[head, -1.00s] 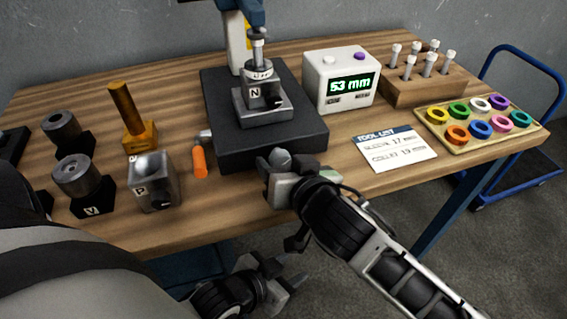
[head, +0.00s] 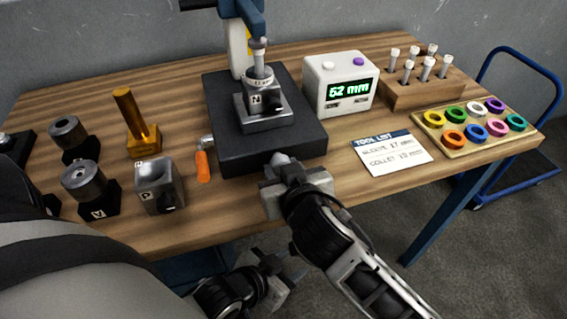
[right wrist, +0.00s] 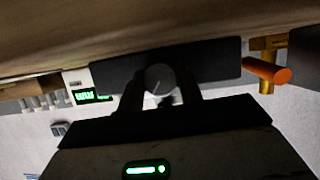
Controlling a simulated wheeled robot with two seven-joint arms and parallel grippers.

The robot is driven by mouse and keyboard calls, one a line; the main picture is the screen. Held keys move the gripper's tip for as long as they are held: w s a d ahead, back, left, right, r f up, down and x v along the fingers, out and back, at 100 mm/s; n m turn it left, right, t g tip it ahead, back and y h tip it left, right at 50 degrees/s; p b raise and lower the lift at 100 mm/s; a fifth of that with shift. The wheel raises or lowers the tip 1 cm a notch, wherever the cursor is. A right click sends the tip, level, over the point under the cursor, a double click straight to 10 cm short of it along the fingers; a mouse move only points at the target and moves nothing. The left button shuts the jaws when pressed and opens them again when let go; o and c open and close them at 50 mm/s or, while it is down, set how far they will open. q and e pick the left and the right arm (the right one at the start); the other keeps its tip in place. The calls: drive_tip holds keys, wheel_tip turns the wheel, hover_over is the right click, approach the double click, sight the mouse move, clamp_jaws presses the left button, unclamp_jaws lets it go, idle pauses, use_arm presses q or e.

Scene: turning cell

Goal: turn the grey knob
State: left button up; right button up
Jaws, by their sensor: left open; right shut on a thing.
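The grey knob (head: 279,159) sticks out at the front of the black base plate (head: 228,158). In the right wrist view the round knob (right wrist: 160,78) sits between my two dark fingers. My right gripper (head: 283,168) is shut on it. The plate carries a column at its back and a metal block marked N (head: 262,112). The white display box (head: 340,85) reads what looks like 52 mm in green. My left gripper (head: 288,276) is open and empty, low in front of the table.
A tool list card (head: 392,152), a tray of coloured rings (head: 440,140) and a wooden rack (head: 425,92) are to the right.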

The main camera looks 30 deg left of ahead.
drive_tip(key=shift+n+t+h+p, duration=0.4)
drive_tip(key=shift+n+t, duration=0.2)
drive_tip(key=shift+n, duration=0.5)
drive_tip(key=o, duration=1)
